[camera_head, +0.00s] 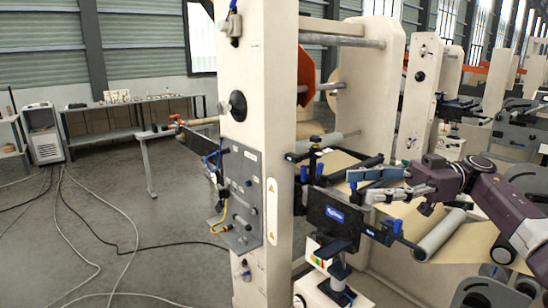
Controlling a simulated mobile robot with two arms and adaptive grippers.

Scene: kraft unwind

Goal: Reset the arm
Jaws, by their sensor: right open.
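My right arm (505,208) comes in from the right edge, dark purple and grey, and reaches toward the left. My right gripper (356,186) is at its end, its two fingers spread apart one above the other with nothing seen between them. It shows in front of the kraft paper web, close above a black screen (338,216) on the unwind machine. I cannot tell whether a finger touches anything there. My left gripper is not in view.
The cream machine frame (262,100) stands just left of the gripper, with a grey control panel (240,190) on it. A grey roller (440,234) and brown paper (468,240) lie below my right arm. The floor (110,225) at left is open, with loose cables.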

